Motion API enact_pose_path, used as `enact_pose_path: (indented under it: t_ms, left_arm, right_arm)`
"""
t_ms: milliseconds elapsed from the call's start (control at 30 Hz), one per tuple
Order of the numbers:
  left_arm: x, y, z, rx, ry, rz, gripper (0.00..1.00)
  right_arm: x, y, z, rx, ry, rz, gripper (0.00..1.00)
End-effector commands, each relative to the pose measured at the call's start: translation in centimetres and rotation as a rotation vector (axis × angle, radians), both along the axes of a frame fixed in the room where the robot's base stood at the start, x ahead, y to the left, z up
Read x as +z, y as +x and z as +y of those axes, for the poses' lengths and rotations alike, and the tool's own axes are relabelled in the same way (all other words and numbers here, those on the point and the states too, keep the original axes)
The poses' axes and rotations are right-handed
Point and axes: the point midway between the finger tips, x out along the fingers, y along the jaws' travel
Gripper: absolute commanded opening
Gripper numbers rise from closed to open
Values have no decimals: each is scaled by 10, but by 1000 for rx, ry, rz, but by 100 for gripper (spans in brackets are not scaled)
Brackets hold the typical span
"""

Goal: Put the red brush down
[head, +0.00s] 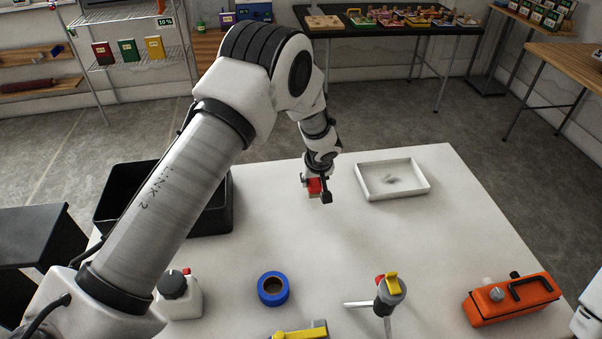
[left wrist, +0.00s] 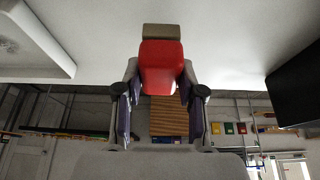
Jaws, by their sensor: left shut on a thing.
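The red brush (head: 314,186) is in the jaws of my left gripper (head: 316,190), above the far middle part of the white table. In the left wrist view the red brush (left wrist: 161,66) sits between the two fingers of the left gripper (left wrist: 160,95), its tan bristle end (left wrist: 163,31) pointing away from the gripper. The bristles are close to the table top; I cannot tell whether they touch it. My right gripper does not show.
A shallow white tray (head: 421,191) with a grey smudge stands right of the brush. A black bin (head: 114,196) is at left. The table middle is clear.

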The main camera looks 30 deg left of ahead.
Motion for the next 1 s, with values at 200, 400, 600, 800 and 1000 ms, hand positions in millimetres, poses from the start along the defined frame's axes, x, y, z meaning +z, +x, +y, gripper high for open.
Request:
enact_pose_path:
  t_ms: [200, 400, 600, 800, 1000]
  left_arm:
    - [-2, 29, 48, 4, 0, 0, 6]
    - [-26, 31, 54, -1, 2, 4, 6]
    - [-41, 32, 54, -1, 1, -1, 6]
    - [-44, 32, 53, 0, 1, -1, 6]
    - [-44, 32, 53, 0, 0, 0, 64]
  right_arm:
    - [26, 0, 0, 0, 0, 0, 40]
    - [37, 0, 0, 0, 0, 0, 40]
    - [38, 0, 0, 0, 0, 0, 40]
    - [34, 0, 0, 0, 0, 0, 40]
    - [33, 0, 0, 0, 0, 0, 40]
